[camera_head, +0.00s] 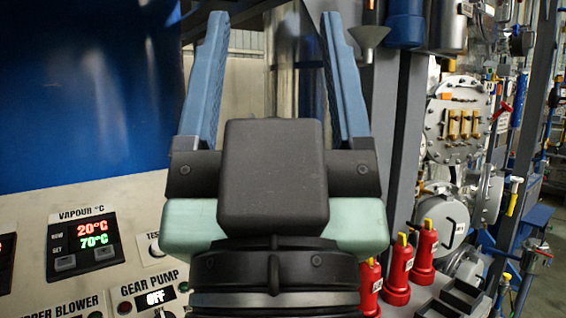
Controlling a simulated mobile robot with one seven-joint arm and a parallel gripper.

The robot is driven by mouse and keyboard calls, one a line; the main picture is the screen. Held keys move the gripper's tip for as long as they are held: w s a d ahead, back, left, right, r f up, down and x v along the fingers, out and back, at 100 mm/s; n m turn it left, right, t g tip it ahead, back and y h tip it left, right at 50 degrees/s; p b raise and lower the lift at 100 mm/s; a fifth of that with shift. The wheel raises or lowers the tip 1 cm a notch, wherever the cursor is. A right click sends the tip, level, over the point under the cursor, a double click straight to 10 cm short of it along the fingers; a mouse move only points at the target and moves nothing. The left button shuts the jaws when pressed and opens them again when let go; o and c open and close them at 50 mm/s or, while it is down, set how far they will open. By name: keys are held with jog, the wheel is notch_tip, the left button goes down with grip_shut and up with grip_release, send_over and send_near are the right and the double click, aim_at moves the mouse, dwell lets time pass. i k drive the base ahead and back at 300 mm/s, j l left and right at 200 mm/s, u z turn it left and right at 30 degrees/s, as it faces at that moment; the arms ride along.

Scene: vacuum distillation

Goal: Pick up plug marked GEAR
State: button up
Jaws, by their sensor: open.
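My gripper (274,18) fills the middle of the view, with its two blue fingers spread wide apart and nothing between them. Three red plugs with yellow tops stand in a row at the lower right: a far plug (422,250), a middle plug (398,274) and a near plug (370,288). The near plug is partly hidden behind my gripper's body. The plugs carry small pale labels, too small to read, so I cannot tell which is marked GEAR. My gripper is apart from the visible plugs.
A control panel (30,222) at the lower left has a vapour temperature display (85,243) and a gear pump display (158,298). Dark empty holders (462,298) lie right of the plugs. A grey upright post (402,130) rises behind them. Metal vessels and valves crowd the right.

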aim_at(370, 278)
jog(key=i+l, duration=0.25)
jog(key=l, duration=0.15)
jog(key=i+l, duration=0.2)
jog(key=l, duration=0.15)
jog(key=i+l, duration=0.25)
jog(key=l, duration=0.15)
jog(key=i+l, duration=0.2)
jog(key=l, duration=0.15)
